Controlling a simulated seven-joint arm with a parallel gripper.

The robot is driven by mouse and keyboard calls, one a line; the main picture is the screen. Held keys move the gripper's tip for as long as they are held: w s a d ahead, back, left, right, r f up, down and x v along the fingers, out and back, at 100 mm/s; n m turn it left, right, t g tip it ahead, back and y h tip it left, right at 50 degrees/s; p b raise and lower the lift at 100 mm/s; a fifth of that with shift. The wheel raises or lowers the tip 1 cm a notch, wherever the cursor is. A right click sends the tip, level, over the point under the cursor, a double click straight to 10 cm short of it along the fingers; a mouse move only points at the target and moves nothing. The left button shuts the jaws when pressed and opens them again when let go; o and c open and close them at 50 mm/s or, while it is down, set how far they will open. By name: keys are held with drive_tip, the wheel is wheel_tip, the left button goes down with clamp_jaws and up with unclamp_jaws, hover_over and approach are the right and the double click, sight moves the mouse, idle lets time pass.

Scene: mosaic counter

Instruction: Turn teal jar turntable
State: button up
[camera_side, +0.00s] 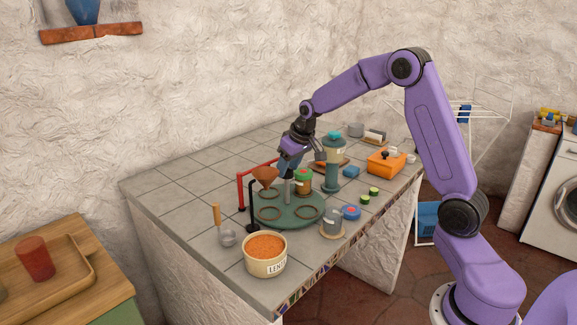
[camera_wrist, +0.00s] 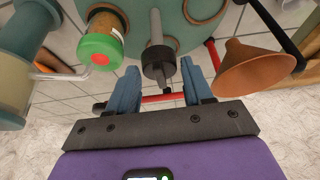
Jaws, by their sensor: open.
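The teal turntable (camera_side: 290,221) is a round disc with ring-shaped seats, lying on the tiled counter. A grey post with a dark knob (camera_wrist: 158,66) rises from its middle. A jar with a green lid (camera_side: 303,175) and amber contents stands on the disc; its lid has a red dot in the wrist view (camera_wrist: 100,50). The other visible seats look empty. My gripper (camera_side: 288,168) is above the disc, close to the top of the post. In the wrist view its blue fingers (camera_wrist: 160,82) are open, with the knob appearing between their tips; contact is not clear.
A copper funnel (camera_side: 265,174) on a black stand and a red frame (camera_side: 240,190) stand close at the left. A teal grinder-like device (camera_side: 333,165) stands right of the disc. A lentil tub (camera_side: 265,264) is in front. The far left counter is clear.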

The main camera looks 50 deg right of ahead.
clamp_jaws()
drive_tip(key=shift+n, duration=0.5)
drive_tip(key=shift+d+n+g+y, duration=0.15)
drive_tip(key=shift+n+y, duration=0.3)
drive_tip(key=shift+n, duration=0.5)
drive_tip(key=shift+n+g+y, duration=0.15)
drive_tip(key=shift+n+y, duration=0.3)
drive_tip(key=shift+n, duration=0.5)
drive_tip(key=shift+d+n+g+y, duration=0.1)
drive_tip(key=shift+n+g+y, duration=0.2)
drive_tip(key=shift+n, duration=0.8)
drive_tip(key=shift+n+g+y, duration=0.2)
drive_tip(key=shift+n+y, duration=0.2)
drive_tip(key=shift+n, duration=0.7)
drive_tip(key=shift+w+n+g+y, duration=0.1)
drive_tip(key=shift+n+g+y, duration=0.2)
drive_tip(key=shift+n, duration=0.9)
drive_tip(key=shift+w+n+g+y, duration=0.15)
drive_tip(key=shift+n+g, duration=0.25)
drive_tip(key=shift+n, duration=0.8)
drive_tip(key=shift+d+n+g, duration=0.1)
drive_tip(key=shift+n+g, duration=0.5)
drive_tip(key=shift+n, duration=1.4)
